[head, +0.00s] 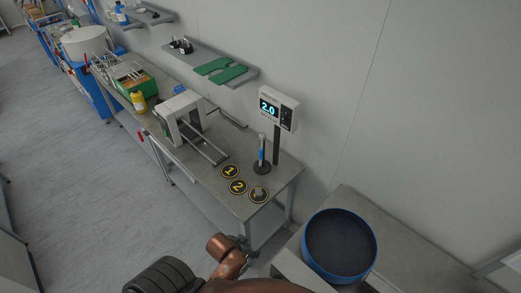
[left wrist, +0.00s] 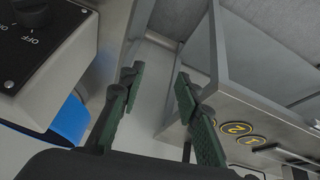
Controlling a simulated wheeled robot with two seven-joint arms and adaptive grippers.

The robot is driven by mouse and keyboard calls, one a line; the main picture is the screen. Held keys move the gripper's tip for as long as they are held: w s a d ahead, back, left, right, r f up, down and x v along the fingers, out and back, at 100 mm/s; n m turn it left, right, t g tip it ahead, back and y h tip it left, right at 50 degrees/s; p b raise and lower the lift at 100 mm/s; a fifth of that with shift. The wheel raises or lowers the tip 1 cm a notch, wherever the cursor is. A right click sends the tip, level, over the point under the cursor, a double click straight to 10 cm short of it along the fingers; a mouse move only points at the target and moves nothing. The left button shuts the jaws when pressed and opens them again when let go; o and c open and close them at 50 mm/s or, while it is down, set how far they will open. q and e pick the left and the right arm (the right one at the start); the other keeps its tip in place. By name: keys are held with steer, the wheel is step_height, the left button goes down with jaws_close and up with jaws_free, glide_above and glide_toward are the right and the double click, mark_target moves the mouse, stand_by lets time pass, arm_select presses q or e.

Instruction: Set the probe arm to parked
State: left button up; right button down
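A slim upright probe (head: 262,150) with a blue and white body stands on a round black base on the steel bench, beside the display post. I cannot tell which part of it is the probe arm or how it is set. The number discs 1 (head: 230,171) and 2 (head: 238,187) lie in front of it; a third disc (head: 258,195) has a small grey piece on it. My left gripper is open and empty in the left wrist view (left wrist: 157,78), green pads apart, below bench height or near the bench legs. My right gripper is not in view.
A display box (head: 278,108) reads 2.0. A white machine (head: 181,117) with rails stands on the bench (head: 283,178). A blue-rimmed bowl (head: 340,245) is at the right. A knob box (left wrist: 45,45) is close at left in the wrist view.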

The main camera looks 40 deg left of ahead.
mark_target(261, 154)
arm_select(q)
steer(key=w+d+r+n+t+h, duration=0.25)
steer(key=w+r+n+t, duration=0.25)
steer(key=w+r, duration=0.5)
steer(key=w+d+r+n+t+h, duration=0.25)
steer(key=w+r+n+t, duration=0.35)
steer(key=w, duration=0.5)
steer(key=w+a+r+n+t+y, duration=0.2)
steer(key=w+a+r+n+y, duration=0.2)
steer(key=a+n+y, duration=0.45)
steer(key=w+a+r+n+t+y, duration=0.25)
steer(key=a+r+n+y, duration=0.2)
steer(key=n, duration=0.65)
steer(key=a+f+n+g+y, duration=0.6)
steer(key=a+f+n+g, duration=0.25)
steer(key=n, duration=0.55)
steer(key=p+x, duration=0.2)
steer(key=x, duration=0.4)
steer(key=shift+w+r, duration=0.1)
steer(key=shift+w, duration=0.15)
steer(key=shift+w+a, duration=0.3)
steer(key=shift+a, duration=0.1)
